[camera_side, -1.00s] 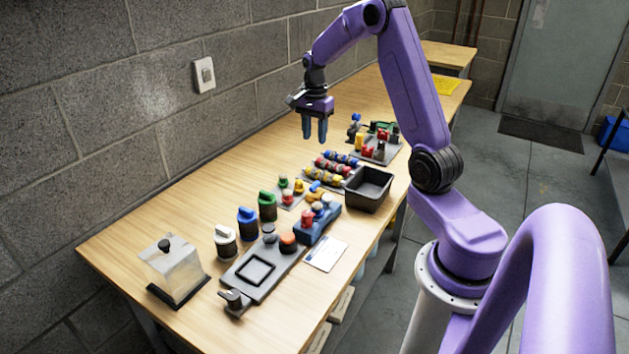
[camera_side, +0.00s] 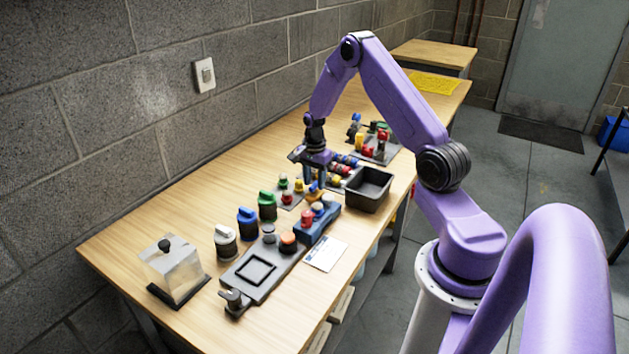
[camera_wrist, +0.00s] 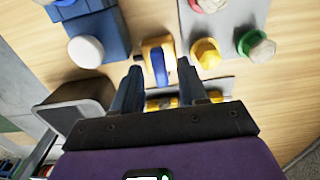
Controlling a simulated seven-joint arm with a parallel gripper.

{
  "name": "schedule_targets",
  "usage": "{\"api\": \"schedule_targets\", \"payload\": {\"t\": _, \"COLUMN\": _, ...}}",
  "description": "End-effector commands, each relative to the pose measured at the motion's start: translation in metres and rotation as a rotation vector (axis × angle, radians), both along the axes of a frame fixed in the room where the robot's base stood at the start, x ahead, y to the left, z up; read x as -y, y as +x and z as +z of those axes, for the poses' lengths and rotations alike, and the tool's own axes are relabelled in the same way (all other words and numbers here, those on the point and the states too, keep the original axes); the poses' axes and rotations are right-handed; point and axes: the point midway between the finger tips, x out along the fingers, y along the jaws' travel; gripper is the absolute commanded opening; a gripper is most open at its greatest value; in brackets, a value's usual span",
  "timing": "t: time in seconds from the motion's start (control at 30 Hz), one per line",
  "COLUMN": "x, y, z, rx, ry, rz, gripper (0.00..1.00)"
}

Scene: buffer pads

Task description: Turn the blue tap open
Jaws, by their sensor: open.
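The tap with a blue handle (camera_wrist: 158,64) and a yellow body shows in the wrist view, between my two fingertips. In the side view the blue handle (camera_side: 314,187) is small and partly hidden by my fingers. My gripper (camera_side: 314,179) is low over the table, pointing down, with its fingers apart. In the wrist view my gripper (camera_wrist: 160,67) is open, with one finger on each side of the handle. I cannot tell whether the fingers touch the handle.
A dark bin (camera_side: 366,204) stands close on the right. A blue block (camera_side: 311,229) with buttons stands in front. A grey plate (camera_wrist: 222,22) with coloured knobs is beside the tap. Strapped coloured cylinders (camera_side: 342,168) lie behind.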

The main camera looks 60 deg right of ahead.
Motion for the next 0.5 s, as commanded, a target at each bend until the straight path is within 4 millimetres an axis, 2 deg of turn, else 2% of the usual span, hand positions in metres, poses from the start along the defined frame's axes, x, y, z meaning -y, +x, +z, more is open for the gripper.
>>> {"api": "schedule_targets", "payload": {"t": 0.37, "x": 0.0, "y": 0.0001, "z": -0.0048, "rx": 0.001, "ry": 0.0, "rz": 0.0, "gripper": 0.43}}
{"api": "schedule_targets", "payload": {"t": 0.47, "x": 0.0, "y": 0.0, "z": -0.0047, "rx": 0.001, "ry": 0.0, "rz": 0.0, "gripper": 0.13}}
{"api": "schedule_targets", "payload": {"t": 0.5, "x": 0.0, "y": 0.0, "z": -0.0047, "rx": 0.0, "ry": 0.0, "rz": 0.0, "gripper": 0.0}}
